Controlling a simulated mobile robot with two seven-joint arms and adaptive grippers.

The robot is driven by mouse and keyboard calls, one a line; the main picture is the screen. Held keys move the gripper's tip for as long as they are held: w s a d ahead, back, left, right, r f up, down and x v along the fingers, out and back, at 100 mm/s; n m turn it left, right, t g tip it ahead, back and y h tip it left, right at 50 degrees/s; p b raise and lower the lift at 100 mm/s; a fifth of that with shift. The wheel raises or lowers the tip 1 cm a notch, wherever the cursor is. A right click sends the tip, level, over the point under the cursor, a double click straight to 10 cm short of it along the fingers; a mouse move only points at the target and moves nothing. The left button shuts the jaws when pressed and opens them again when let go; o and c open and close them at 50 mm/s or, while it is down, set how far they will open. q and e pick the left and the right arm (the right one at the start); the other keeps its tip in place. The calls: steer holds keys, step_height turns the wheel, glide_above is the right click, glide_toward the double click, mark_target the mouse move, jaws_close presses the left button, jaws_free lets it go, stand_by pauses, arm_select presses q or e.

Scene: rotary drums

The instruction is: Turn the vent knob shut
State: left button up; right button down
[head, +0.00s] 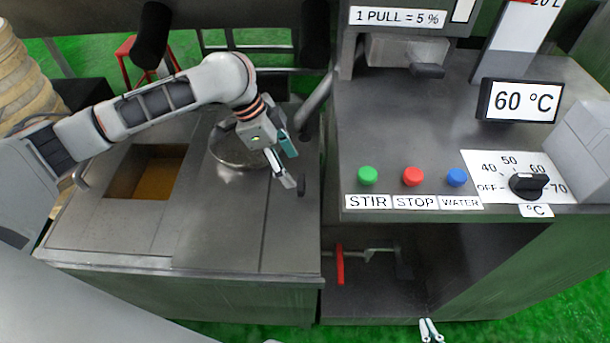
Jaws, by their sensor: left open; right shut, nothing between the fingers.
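No knob in view is labelled as a vent. A black dial knob (528,185) sits on the white temperature scale at the right of the console, its pointer toward the 70 side. My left gripper (289,163) is open above the right side of the left-hand worktop, just right of the round metal lid (232,150). A small dark piece (301,187) shows beside its lower fingertip; I cannot tell whether it is a knob or part of the finger. My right gripper (430,331) is shut and empty at the bottom edge, below the console front; only its fingertips show.
The console carries a green button (367,176), a red button (412,177), a blue button (457,177) and a 60 °C display (520,101). A red-handled lever (340,264) is in the open space beneath. The worktop has a square opening (147,172).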

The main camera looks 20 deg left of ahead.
mark_target(301, 182)
arm_select(q)
steer(key=b+x, duration=0.2)
steer(key=x, duration=0.4)
steer(key=shift+f, duration=0.3)
steer(key=shift+d+f+b, duration=0.3)
steer(key=shift+f, duration=0.15)
steer(key=shift+w, duration=0.1)
steer(key=c, duration=1.1)
arm_select(e)
steer(key=shift+w+f, duration=0.2)
steer(key=shift+f, duration=0.2)
